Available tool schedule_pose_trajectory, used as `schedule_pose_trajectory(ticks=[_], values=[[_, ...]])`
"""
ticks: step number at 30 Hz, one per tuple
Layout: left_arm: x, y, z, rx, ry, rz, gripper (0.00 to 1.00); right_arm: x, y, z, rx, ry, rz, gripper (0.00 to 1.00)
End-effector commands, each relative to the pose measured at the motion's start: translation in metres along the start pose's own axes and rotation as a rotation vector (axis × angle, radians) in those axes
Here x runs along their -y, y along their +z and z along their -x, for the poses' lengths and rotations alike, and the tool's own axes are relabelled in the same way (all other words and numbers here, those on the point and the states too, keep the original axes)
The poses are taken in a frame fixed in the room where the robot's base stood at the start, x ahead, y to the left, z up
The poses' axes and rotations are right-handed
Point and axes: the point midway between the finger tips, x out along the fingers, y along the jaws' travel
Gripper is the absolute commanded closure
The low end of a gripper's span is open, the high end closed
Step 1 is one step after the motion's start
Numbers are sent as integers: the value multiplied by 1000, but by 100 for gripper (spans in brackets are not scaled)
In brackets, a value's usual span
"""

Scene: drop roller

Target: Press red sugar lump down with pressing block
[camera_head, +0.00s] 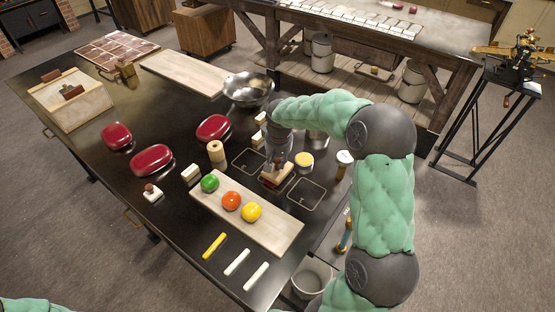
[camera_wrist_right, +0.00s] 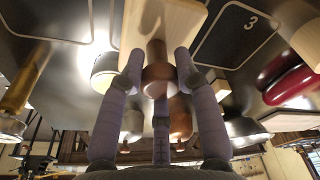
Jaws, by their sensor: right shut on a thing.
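My right gripper (camera_head: 277,163) is shut on the brown knob (camera_wrist_right: 158,72) of a pale wooden pressing block (camera_wrist_right: 165,20). In the head view the block (camera_head: 272,181) is at the middle of several outlined squares on the dark table. A reddish edge (camera_head: 285,184) shows by the block's lower side; I cannot tell whether it is a red lump under it. An orange-red ball (camera_head: 231,201) sits on a board. My left gripper is out of view.
A wooden board (camera_head: 276,234) carries the orange-red ball between a green ball (camera_head: 209,183) and a yellow ball (camera_head: 252,212). A metal bowl (camera_head: 249,91) stands behind. An outlined square (camera_head: 306,194) to the right is empty.

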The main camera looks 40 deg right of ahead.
Motion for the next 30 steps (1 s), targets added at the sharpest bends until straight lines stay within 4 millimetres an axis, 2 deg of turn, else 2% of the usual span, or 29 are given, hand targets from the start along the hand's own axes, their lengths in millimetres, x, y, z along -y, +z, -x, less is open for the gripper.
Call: schedule_pose_trajectory(ticks=[5, 30], values=[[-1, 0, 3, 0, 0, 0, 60, 0, -2, 6, -2, 0, -1, 100], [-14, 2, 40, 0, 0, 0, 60, 0, -12, 62, -2, 0, 0, 100]])
